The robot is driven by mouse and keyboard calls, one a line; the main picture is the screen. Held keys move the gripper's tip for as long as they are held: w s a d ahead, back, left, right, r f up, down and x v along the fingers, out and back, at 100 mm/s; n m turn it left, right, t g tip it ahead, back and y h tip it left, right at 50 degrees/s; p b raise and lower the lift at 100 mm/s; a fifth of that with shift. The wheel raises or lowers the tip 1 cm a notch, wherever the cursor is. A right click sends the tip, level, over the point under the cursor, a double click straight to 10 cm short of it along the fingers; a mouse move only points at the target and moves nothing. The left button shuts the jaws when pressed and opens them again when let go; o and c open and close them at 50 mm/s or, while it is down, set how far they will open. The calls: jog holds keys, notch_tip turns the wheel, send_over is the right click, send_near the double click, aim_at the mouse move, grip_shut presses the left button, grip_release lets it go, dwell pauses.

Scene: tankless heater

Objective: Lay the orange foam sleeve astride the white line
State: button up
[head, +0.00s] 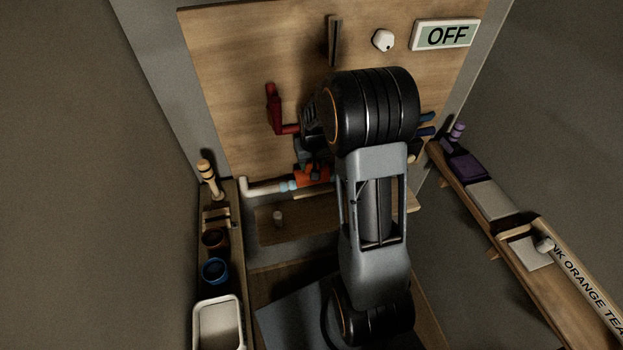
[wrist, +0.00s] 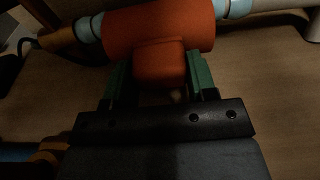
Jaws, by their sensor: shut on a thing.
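The orange foam sleeve (head: 312,176) is at the wall panel, in line with the white line (head: 262,188), whose light-blue bands (wrist: 234,9) show at both ends of the sleeve in the wrist view. The sleeve (wrist: 150,28) covers that stretch of the line from this side; I cannot tell whether it rests fully on it. My gripper (wrist: 160,76) has its green fingers on either side of the sleeve's square orange tab and is shut on it. In the head view my arm hides most of the gripper and the line's right part.
A red lever (head: 274,108) stands above the sleeve, with blue handles (head: 427,118) right of my arm. A ledge (head: 285,222) lies below the line. The left shelf holds a blue cup (head: 215,271) and a white bin (head: 218,325). The right shelf holds a purple thing (head: 463,165).

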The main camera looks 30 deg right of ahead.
jog(key=shift+f+b, duration=1.4)
jog(key=shift+f, duration=0.35)
dwell(1.2)
jog(key=o, duration=1.4)
jog(key=r, duration=0.4)
jog(key=s+r, duration=0.1)
jog(key=r, duration=0.4)
jog(key=s+r, duration=0.1)
jog(key=r, duration=0.3)
jog(key=shift+a+r, duration=0.2)
jog(key=shift+r, duration=0.15)
jog(key=s+a, duration=0.3)
jog(key=s, duration=0.2)
jog(key=s+a+r+n+t, duration=0.1)
jog(key=s+a, duration=0.2)
jog(key=s, duration=0.3)
jog(key=s+a+n+t, duration=0.1)
jog(key=s+a, duration=0.2)
jog(key=s, duration=0.2)
jog(key=shift+s+a+r, duration=0.25)
jog(key=shift+s+a, duration=0.05)
jog(key=shift+a, duration=0.05)
